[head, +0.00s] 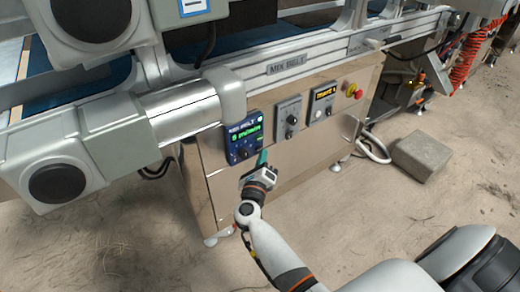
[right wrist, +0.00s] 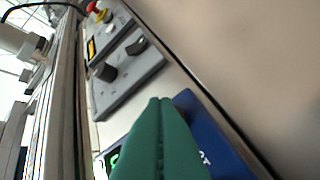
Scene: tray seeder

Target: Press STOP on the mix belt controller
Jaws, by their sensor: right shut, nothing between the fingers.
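The mix belt controller (head: 238,148) is a small blue panel with a green lit display, fixed at the left end of the cabinet front in the head view. My right gripper (head: 262,158), with green fingers, is shut and empty at the controller's lower right edge. I cannot tell whether the fingertips touch it. In the right wrist view the shut green fingers (right wrist: 160,105) lie in front of the blue controller (right wrist: 212,138) and hide much of its face. The STOP button cannot be made out in either view. My left gripper is not in view.
To the right of the controller, the cabinet (head: 300,156) carries a grey knob panel (head: 289,118), a panel with an amber display (head: 322,101) and a red emergency button (head: 351,88). The conveyor rail (head: 330,56) runs above. A concrete block (head: 422,152) lies on the sandy floor.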

